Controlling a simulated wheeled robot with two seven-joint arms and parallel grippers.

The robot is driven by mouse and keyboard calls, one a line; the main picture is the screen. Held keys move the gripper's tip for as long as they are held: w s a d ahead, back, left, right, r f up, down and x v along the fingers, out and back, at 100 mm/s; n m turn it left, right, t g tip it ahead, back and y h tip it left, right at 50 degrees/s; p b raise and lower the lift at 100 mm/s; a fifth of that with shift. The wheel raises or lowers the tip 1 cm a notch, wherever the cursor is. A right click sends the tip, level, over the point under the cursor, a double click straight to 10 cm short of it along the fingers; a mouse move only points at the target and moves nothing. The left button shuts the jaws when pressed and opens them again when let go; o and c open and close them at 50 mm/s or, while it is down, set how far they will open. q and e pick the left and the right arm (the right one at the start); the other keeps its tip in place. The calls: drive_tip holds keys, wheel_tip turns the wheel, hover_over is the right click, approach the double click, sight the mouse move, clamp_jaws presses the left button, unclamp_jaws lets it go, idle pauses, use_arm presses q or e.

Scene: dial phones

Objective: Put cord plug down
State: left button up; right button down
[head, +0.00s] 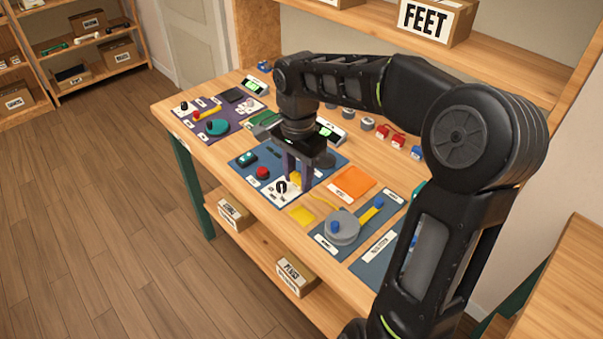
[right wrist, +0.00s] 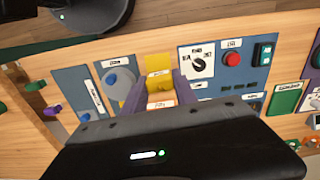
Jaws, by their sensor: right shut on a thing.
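My right gripper (head: 297,172) points down over the dark blue mat, its purple fingers shut on a small yellow piece (head: 295,179), which looks like the cord plug. The fingers hide much of it, and I cannot tell whether it touches the mat. In the right wrist view the gripper (right wrist: 160,98) has a yellow square and an orange square in line with its fingers. My left gripper is not in view.
A yellow square (head: 302,215) and an orange square (head: 352,181) lie on the table. A white dial card (head: 281,187), a red button (head: 263,172) and a green-black box (head: 248,159) are close to the gripper. Small red and blue parts stand behind.

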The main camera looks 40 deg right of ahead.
drive_tip(key=w+a+f+n, duration=0.3)
drive_tip(key=w+a+n, duration=0.1)
drive_tip(key=a+n, duration=0.4)
drive_tip(key=w+a+f+n, duration=0.4)
drive_tip(key=w+a+n, duration=0.1)
drive_tip(key=a+n, duration=0.2)
drive_tip(key=shift+a+f+n, duration=0.15)
drive_tip(key=shift+a+n, duration=0.2)
drive_tip(key=shift+n, duration=0.25)
drive_tip(key=shift+w, duration=0.1)
